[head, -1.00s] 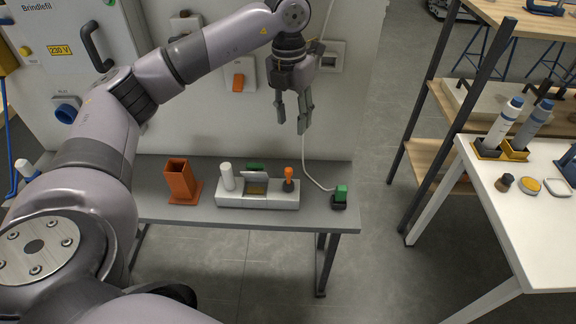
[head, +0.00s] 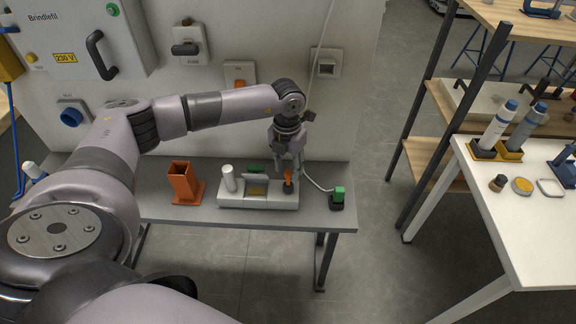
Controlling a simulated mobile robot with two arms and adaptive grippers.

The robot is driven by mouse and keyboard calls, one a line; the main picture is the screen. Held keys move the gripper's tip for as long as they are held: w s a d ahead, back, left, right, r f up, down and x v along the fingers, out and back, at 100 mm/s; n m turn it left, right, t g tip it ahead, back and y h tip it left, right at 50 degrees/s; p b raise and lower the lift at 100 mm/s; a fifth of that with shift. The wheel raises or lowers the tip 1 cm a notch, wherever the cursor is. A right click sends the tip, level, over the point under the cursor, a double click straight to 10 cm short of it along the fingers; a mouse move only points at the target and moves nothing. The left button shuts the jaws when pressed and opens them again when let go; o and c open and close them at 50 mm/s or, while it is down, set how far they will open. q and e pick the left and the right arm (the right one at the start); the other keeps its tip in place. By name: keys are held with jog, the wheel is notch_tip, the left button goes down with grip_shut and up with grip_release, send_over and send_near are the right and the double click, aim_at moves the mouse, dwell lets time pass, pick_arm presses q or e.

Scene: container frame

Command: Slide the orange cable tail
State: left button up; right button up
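The orange cable tail (head: 288,175) stands upright in a dark round base at the right end of a light grey block (head: 258,203) on the grey bench. My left gripper (head: 287,177) points down right at the orange piece. Its fingers look apart, with the orange top showing between them; whether they touch it is too small to tell. My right gripper is not in view.
A white cylinder (head: 228,178) stands at the block's left end. An orange open box (head: 182,184) is further left on the bench (head: 320,218). A green plug (head: 338,196) with a white cable sits at the right. The white panel (head: 350,110) rises behind.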

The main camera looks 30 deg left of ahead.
pick_arm(q)
jog(key=shift+f, duration=0.55)
grip_shut()
dwell(0.5)
